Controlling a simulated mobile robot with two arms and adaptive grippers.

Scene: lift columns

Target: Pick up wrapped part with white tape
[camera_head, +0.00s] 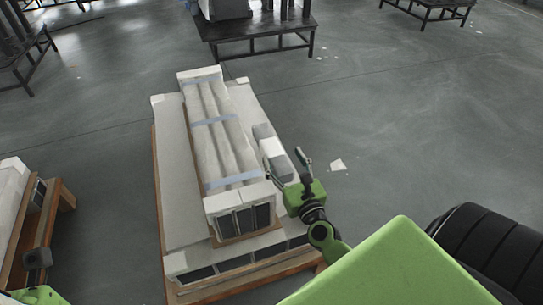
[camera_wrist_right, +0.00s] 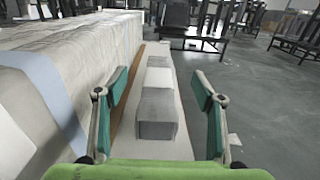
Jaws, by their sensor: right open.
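The wrapped part (camera_head: 281,167) is a narrow grey block with a white band around its middle. It lies on the pallet ledge, right of the long wrapped stack. The right wrist view shows its grey near end (camera_wrist_right: 155,112) and the white band beyond it. My right gripper (camera_head: 287,166) is open at the part's near end. In the right wrist view its green-padded fingers (camera_wrist_right: 160,78) stand apart, one on each side of the part in the picture, with nothing held. At the bottom left of the head view, a green and dark piece seems to be my left arm; its fingers cannot be made out.
The long wrapped stack (camera_head: 222,140) with pale blue straps stands close left of the part, on a wide wooden pallet (camera_head: 170,200). Another pallet load (camera_head: 12,190) is at the left. A dark table (camera_head: 260,30) stands behind. The floor to the right is mostly free.

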